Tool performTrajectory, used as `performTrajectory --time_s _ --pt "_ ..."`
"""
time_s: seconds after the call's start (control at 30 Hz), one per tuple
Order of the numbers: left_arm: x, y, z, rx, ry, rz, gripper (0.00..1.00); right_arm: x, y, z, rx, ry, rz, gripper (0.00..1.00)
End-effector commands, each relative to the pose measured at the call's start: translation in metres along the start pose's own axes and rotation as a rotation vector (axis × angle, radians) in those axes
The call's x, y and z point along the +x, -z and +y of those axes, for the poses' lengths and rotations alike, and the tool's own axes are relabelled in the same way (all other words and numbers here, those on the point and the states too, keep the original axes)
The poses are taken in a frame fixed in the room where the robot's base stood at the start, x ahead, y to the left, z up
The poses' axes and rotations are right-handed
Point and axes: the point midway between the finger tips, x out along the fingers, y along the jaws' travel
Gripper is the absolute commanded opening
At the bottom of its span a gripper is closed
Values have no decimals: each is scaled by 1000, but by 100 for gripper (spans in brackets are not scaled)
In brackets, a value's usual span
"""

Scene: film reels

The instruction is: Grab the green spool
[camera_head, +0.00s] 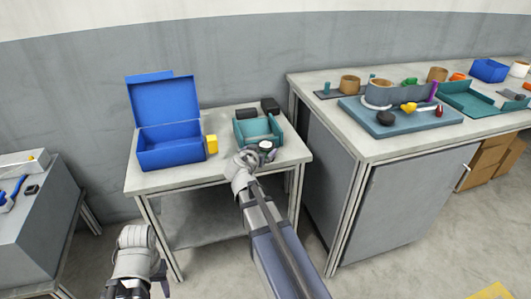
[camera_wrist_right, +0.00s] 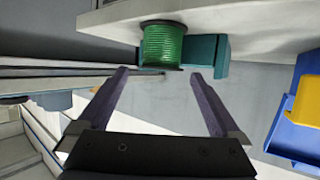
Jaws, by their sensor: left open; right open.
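The green spool (camera_wrist_right: 163,44) stands at the table edge in the right wrist view, in front of a teal tray (camera_wrist_right: 208,55). My right gripper (camera_wrist_right: 158,74) is open and empty. Its two fingers point towards the spool, which lies beyond the gap between the fingertips, apart from them. In the head view my right arm reaches to the small table (camera_head: 196,177), beside the teal tray (camera_head: 243,135). I cannot clearly make out the green spool there. My left gripper (camera_head: 137,290) is low at the bottom left, away from the table, open.
An open blue box (camera_head: 170,150) with a yellow piece (camera_head: 212,144) beside it stands left of the tray. Dark blocks (camera_head: 270,105) lie behind the tray. A larger cabinet table (camera_head: 400,148) with several reels and trays stands to the right.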

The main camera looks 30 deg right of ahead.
Motion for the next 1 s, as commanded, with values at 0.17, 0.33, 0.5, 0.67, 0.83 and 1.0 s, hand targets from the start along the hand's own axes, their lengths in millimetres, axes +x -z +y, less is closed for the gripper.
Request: performTrajectory --time_s 0.17,0.33,0.5,0.67,0.83,1.0 --pt "6 0 0 0 0 0 50 28 5 -3 2 -1 0 100" --pt "14 1 1 0 0 0 50 46 4 -2 1 -1 0 100" --pt "12 1 1 0 0 0 50 44 5 -1 0 1 0 100" --pt "12 1 1 0 0 0 50 44 5 -1 0 0 0 86" --pt "12 1 1 0 0 0 50 44 5 -1 0 0 0 67" --pt "12 1 1 0 0 0 50 44 5 -1 0 0 0 48"
